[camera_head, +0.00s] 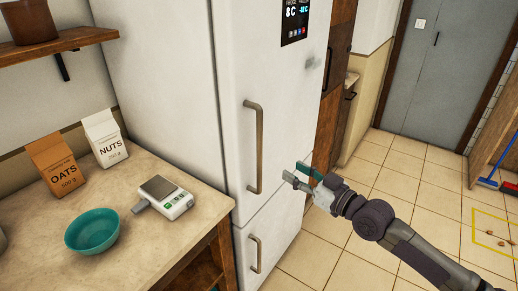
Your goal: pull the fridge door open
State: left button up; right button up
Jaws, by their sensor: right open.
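The white fridge (284,105) stands in the middle of the head view, with a small display near its top. Its upper door looks closed and has a long vertical brown handle (254,148). A lower door (282,234) has a shorter handle (256,253). My right gripper (296,177) is in front of the fridge, to the right of the upper handle near its lower end. It is open and empty, and it appears apart from the handle. My left gripper is out of view.
A counter (135,219) at left holds a teal bowl (92,231), a scale (162,196), an oats carton (56,162) and a nuts carton (104,138). Tiled floor (330,255) is open at right. A grey door (434,70) stands behind. A yellow outline (480,246) marks the floor.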

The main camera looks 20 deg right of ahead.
aim_at(261, 152)
jog(key=x, duration=0.4)
jog(key=p+x, duration=0.1)
jog(key=x, duration=0.7)
jog(key=shift+a+r+p, duration=0.3)
jog(key=shift+a+r, duration=0.05)
jog(key=shift+a, duration=0.05)
jog(key=shift+w+a+f, duration=0.1)
jog(key=shift+w+a, duration=0.15)
jog(key=shift+w, duration=0.3)
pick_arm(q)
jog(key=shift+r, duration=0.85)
pick_arm(e)
jog(key=shift+c, duration=0.7)
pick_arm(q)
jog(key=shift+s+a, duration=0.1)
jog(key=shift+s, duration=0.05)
pick_arm(e)
grip_shut()
